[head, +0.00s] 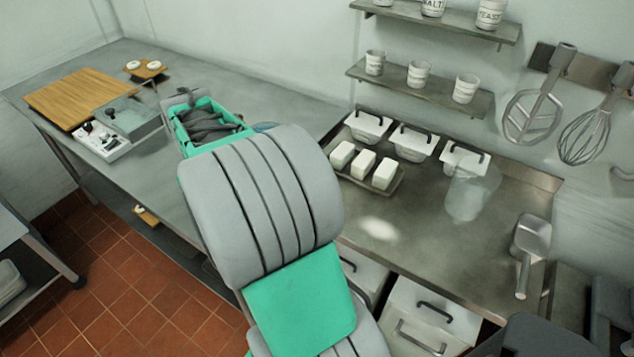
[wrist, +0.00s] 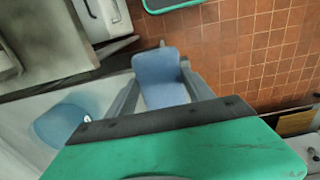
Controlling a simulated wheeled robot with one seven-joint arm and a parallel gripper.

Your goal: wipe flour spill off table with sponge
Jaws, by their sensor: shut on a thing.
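The flour spill (head: 380,229) is a pale white patch on the steel table (head: 440,240) to the right of my arm in the head view. In the wrist view my gripper (wrist: 160,84) is shut on a blue block, which looks like the sponge (wrist: 160,66). The sponge sticks out beyond the fingers, with the tiled floor and a table edge behind it. My arm hides the gripper and sponge in the head view, so their distance from the spill cannot be told there.
A tray of white blocks (head: 363,164) stands behind the spill, near lidded bins (head: 414,141). A clear container (head: 472,196) and a metal scoop (head: 530,245) are to its right. A green crate (head: 205,128) is left of my arm. A round blue thing (wrist: 62,124) shows in the wrist view.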

